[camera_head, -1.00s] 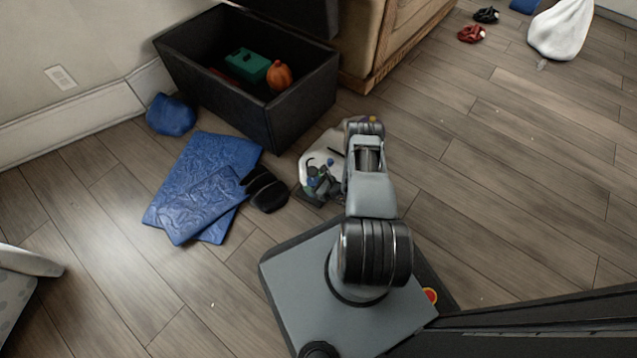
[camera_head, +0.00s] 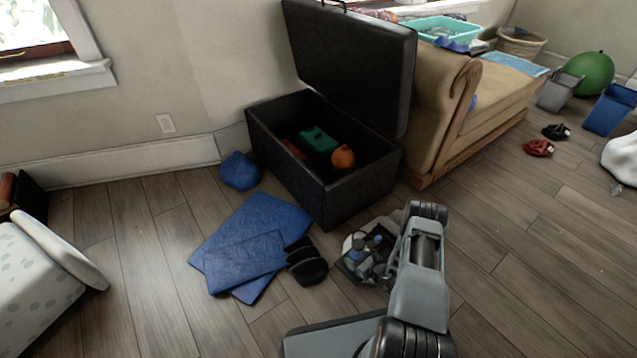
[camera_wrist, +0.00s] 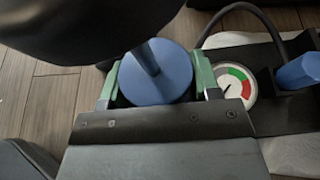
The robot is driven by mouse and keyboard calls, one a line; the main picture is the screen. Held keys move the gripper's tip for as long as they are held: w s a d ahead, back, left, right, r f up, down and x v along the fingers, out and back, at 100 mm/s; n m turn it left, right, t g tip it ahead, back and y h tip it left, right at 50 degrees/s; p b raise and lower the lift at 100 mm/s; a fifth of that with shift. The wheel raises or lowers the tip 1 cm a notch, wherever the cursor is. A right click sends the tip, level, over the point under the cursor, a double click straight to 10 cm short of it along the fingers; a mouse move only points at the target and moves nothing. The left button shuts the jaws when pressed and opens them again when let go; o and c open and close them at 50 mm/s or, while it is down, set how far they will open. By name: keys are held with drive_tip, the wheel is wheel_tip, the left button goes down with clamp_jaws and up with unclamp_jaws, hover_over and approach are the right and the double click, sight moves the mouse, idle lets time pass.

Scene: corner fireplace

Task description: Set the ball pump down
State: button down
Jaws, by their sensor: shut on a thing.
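The ball pump (camera_wrist: 157,72) shows close up in the wrist view, with a round blue part, a dark rod, a white dial gauge (camera_wrist: 237,88) and a second blue part at the right edge. My gripper (camera_wrist: 156,66) is shut on the round blue part, one green finger on each side. In the head view my arm hides much of the gripper. A cluster with blue and dark parts (camera_head: 368,252) over something pale shows low beside my arm; I cannot clearly separate the pump from what lies under it.
An open black storage chest (camera_head: 300,170) holds a green box and an orange object. Blue mats (camera_head: 245,240) and black footwear (camera_head: 308,268) lie left of my arm. A blue lump (camera_head: 239,171) lies by the wall. A tan sofa (camera_head: 440,120) stands behind.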

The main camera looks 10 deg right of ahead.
drive_tip(key=shift+w+r, duration=0.15)
drive_tip(key=shift+r, duration=0.25)
drive_tip(key=shift+s+a+f, duration=0.1)
drive_tip(key=shift+s+a, duration=0.6)
drive_tip(key=shift+s, duration=0.2)
drive_tip(key=shift+s+a+r+n+y, duration=0.1)
drive_tip(key=shift+a+r+n+y, duration=0.1)
drive_tip(key=shift+r, duration=0.4)
drive_tip(key=shift+a+r+n+y, duration=0.1)
drive_tip(key=shift+a+r, duration=0.1)
drive_tip(key=shift+r, duration=0.35)
drive_tip(key=w+a+r+m+h+p, duration=0.1)
drive_tip(key=r+p, duration=1.1)
drive_tip(key=r, duration=1.3)
drive_tip(key=w+a+r+m+t+h+p, duration=0.1)
drive_tip(key=r+p, duration=1.1)
drive_tip(key=r, duration=1.3)
drive_tip(key=w+a+r+m+h+p, duration=0.1)
drive_tip(key=w+a+r+p, duration=0.2)
drive_tip(key=r+p, duration=1)
wheel_tip(320, 180, up, 12)
drive_tip(key=shift+w+a+r, duration=0.1)
drive_tip(key=shift+w+a, duration=0.15)
drive_tip(key=shift+a, duration=0.45)
